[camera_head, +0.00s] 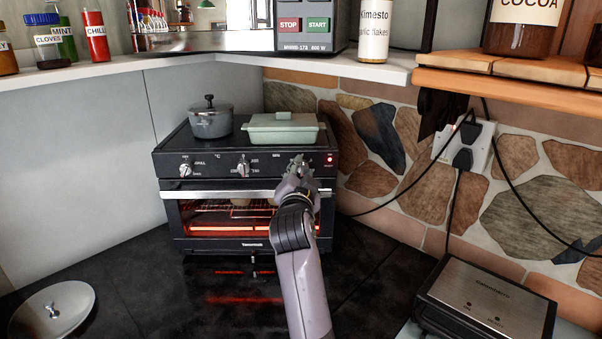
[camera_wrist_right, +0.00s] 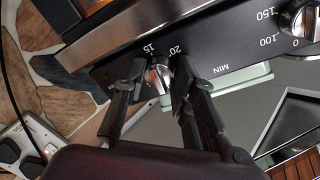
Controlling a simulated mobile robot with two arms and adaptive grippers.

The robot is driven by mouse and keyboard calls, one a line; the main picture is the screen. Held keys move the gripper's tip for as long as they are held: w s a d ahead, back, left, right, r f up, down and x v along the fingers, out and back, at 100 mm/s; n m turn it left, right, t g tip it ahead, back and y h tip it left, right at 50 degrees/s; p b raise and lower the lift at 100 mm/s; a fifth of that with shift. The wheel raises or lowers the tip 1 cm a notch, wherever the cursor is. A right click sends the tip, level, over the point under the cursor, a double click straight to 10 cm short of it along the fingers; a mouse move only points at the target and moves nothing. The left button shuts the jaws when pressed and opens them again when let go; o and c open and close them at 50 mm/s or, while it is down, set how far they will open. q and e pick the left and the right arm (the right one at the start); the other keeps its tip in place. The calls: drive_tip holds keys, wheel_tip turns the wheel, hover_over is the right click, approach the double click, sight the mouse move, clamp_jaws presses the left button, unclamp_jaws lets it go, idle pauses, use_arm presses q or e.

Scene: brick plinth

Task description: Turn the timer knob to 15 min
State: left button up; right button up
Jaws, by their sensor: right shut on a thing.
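The black toaster oven (camera_head: 220,168) stands in the corner, its knob panel facing me. My right gripper (camera_head: 299,167) is at the panel's right end and hides the timer knob in the head view. In the right wrist view the silver timer knob (camera_wrist_right: 159,77) sits between the two dark fingers, which are shut on it. The marks 15 and 20 and the word MIN show beside it. I cannot tell exactly where the knob points. My left gripper is not in view.
Two other knobs, function (camera_head: 186,169) and temperature (camera_head: 243,168), are left of my gripper. A grey pot (camera_head: 210,122) and a green lidded dish (camera_head: 283,133) stand on the oven. The oven glows red inside. A dark appliance (camera_head: 485,300) is at the lower right.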

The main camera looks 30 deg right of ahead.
clamp_jaws()
drive_tip(key=shift+n, duration=0.6)
drive_tip(key=o, duration=0.8)
unclamp_jaws()
drive_tip(key=shift+o, duration=0.2)
wheel_tip(320, 180, up, 10)
